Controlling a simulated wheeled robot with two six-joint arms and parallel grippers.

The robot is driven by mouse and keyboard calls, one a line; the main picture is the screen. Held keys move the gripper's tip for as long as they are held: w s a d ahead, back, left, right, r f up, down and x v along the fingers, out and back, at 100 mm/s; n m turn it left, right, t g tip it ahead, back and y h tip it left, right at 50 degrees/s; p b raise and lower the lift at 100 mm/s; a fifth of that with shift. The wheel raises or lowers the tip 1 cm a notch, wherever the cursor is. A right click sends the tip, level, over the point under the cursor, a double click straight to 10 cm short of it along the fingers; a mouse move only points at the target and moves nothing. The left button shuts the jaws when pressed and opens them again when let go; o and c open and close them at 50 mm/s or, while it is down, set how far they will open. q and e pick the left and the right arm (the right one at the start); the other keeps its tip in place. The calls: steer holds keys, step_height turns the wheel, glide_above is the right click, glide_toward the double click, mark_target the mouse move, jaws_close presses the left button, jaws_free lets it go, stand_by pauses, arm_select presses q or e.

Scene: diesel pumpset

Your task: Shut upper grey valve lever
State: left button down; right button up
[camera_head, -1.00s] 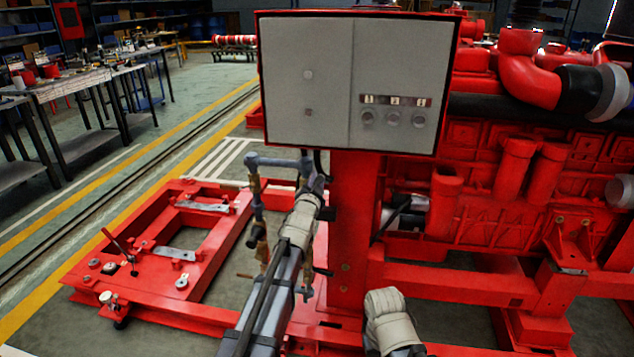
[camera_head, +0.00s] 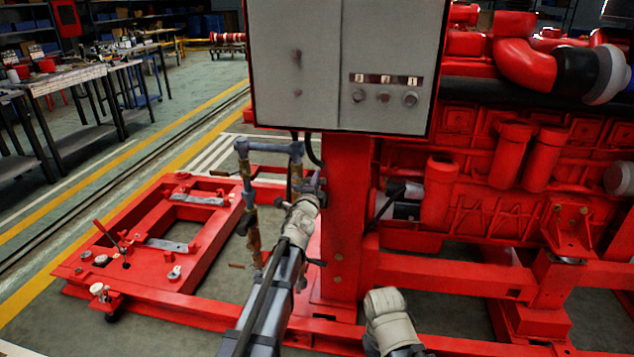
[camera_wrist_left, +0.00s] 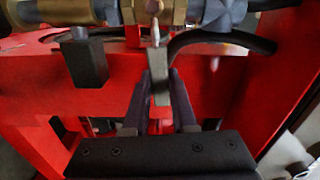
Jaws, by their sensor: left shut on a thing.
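The grey valve lever (camera_wrist_left: 160,85) points down from a brass valve body (camera_wrist_left: 155,10) in the left wrist view. My left gripper (camera_wrist_left: 162,98) has its two dark fingers on either side of the lever and is shut on it. A second, darker lever (camera_wrist_left: 85,60) hangs to the left, apart from the fingers. In the head view the blue-grey pipework (camera_head: 268,147) stands left of the red post, and my left gripper (camera_head: 312,188) reaches its right side. The fingertips and held lever are hard to make out there.
A black hose (camera_wrist_left: 225,38) curves close to the held lever. The red engine (camera_head: 500,170) fills the right. A red base frame (camera_head: 150,250) lies low at left.

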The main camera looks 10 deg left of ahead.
arm_select(q)
steer(key=shift+f+m, duration=0.3)
steer(key=shift+m, duration=0.1)
steer(key=c, duration=0.7)
jaws_free()
steer(key=shift+s, duration=3.95)
